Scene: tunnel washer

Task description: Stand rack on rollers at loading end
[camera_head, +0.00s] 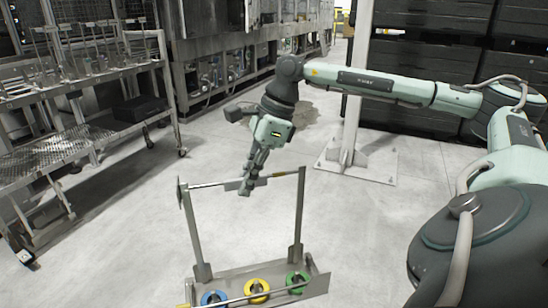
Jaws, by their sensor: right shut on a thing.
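The rack (298,222) is a grey metal frame with two uprights, a top bar and a flat base at the lower middle. Blue, yellow and green round pieces sit in its base. My right gripper (246,186) reaches down from above and is shut on the top bar near its middle. The rack hangs roughly upright below it. I cannot tell whether its base touches the floor. My left gripper is out of view. I cannot make out the rollers of the loading end.
A wheeled metal cart (70,150) with perforated shelves stands at left. A long steel machine (225,58) runs along the back. A post with a floor plate (355,163) stands right of the gripper. Black stacked crates (430,60) fill the back right. The middle floor is clear.

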